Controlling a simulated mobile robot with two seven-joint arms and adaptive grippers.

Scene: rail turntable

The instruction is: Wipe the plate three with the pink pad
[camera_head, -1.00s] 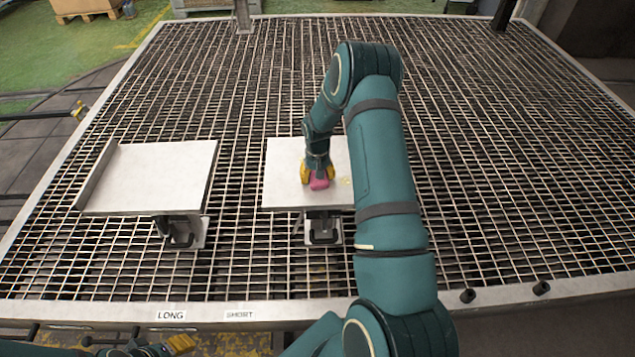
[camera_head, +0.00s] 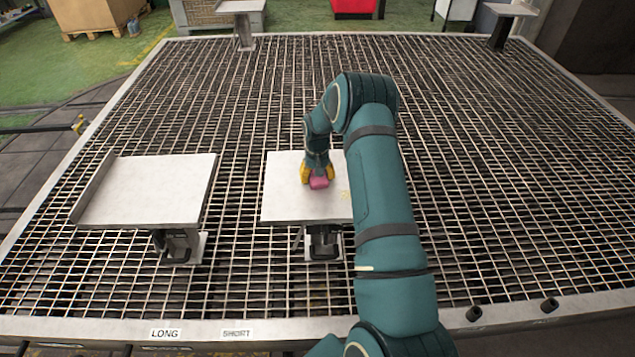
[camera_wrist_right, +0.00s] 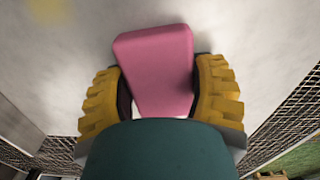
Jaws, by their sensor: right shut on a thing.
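My right gripper (camera_head: 318,178) is shut on the pink pad (camera_head: 319,183), with yellow fingers on both sides of it. The right wrist view also shows the pad (camera_wrist_right: 158,65) between the fingers (camera_wrist_right: 160,95). The pad is at the top of a pale plate (camera_head: 285,205) on a stand, left of my arm; whether it touches cannot be told for sure. My arm hides the plate's right part. A faint yellow mark (camera_head: 344,195) shows on the plate near the arm, and a yellow patch (camera_wrist_right: 46,10) shows in the wrist view. My left gripper is out of view.
A second pale plate (camera_head: 150,190) with a raised left edge stands to the left. LONG (camera_head: 165,334) and SHORT (camera_head: 237,333) labels are on the front frame. The grating (camera_head: 490,180) is open on the right. Small stands (camera_head: 243,30) are at the far edge.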

